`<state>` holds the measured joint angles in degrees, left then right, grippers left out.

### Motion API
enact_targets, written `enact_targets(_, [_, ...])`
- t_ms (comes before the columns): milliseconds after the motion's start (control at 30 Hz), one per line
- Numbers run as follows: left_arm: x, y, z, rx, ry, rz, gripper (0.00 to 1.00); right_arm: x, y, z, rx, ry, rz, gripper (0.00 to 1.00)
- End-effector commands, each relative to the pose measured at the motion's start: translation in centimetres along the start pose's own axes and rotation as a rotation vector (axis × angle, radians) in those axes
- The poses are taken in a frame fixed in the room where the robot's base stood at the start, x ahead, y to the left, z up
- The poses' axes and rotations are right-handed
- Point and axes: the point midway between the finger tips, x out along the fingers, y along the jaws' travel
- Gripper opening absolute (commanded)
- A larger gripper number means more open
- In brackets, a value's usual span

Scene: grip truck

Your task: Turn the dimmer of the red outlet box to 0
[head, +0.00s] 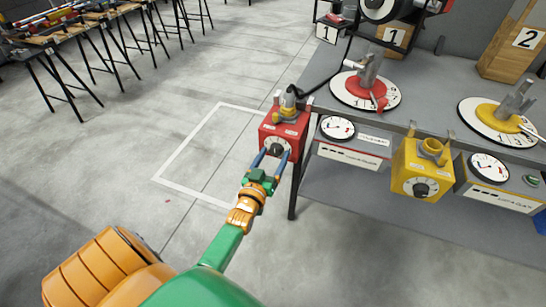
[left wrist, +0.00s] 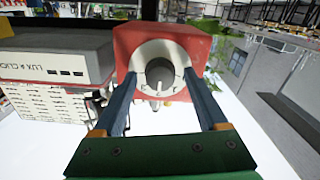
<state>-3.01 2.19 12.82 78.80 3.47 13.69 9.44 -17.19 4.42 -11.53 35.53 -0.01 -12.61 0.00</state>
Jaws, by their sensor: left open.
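The red outlet box (head: 284,128) hangs at the left end of the grey bench in the head view. Its round dimmer (head: 277,149) faces me. In the left wrist view the red box (left wrist: 192,40) shows the dimmer (left wrist: 160,74) as a dark grey knob on a pale marked ring; the marks are too small to read surely. My left gripper (head: 270,160) is open, with its two blue fingers on either side of the dimmer. In the left wrist view the gripper (left wrist: 163,100) straddles the knob, and I see gaps between fingers and knob. My right gripper is out of view.
A yellow outlet box (head: 420,168) hangs further right on the bench (head: 440,85). A panel with a gauge (head: 350,150) is just right of the red box. Round dials (head: 345,92) stand on the bench top. The floor left of the red box is clear.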

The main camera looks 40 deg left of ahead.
Motion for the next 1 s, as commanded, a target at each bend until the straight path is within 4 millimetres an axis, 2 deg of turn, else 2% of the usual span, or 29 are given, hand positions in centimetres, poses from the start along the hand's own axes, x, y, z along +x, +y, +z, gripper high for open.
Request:
enact_targets(33, [-0.01,0.0,0.0,0.0,0.0,0.0,0.67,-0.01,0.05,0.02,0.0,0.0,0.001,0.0])
enact_targets(200, [-0.03,0.0,0.02,0.0,-0.001,0.0,0.21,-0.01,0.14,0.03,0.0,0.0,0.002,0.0])
enact_targets(300, [-0.04,0.0,0.03,0.0,-0.001,0.0,0.0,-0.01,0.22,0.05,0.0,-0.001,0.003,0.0])
enact_targets(1000, [-0.07,0.0,0.1,-0.031,-0.003,0.0,0.0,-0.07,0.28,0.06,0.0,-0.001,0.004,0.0])
